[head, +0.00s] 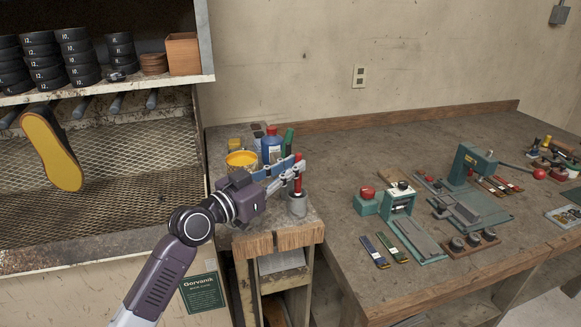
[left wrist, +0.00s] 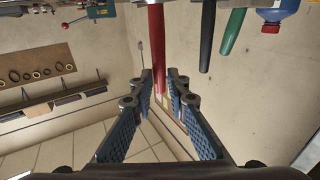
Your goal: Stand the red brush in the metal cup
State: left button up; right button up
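The red brush (head: 298,174) stands roughly upright at the mouth of the grey metal cup (head: 298,206), at the front right of the small wooden stand. Its lower end is hidden at the cup's rim, so I cannot tell how deep it sits. My left gripper (head: 299,164) reaches from the left, its blue-padded fingers closed around the upper part of the handle. In the left wrist view, which is upside down, the red handle (left wrist: 157,45) runs between the fingertips (left wrist: 159,82). My right gripper is not in view.
A yellow pot (head: 241,162), a blue bottle (head: 271,149) and a green handle (head: 288,138) stand behind the gripper. To the right, the workbench carries a green press (head: 474,163) and a red-knobbed device (head: 368,201). A rack with a yellow sole (head: 50,153) is left.

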pick_arm(q)
jog(key=o, duration=0.4)
jog(key=shift+c, duration=0.2)
jog(key=v, duration=1.2)
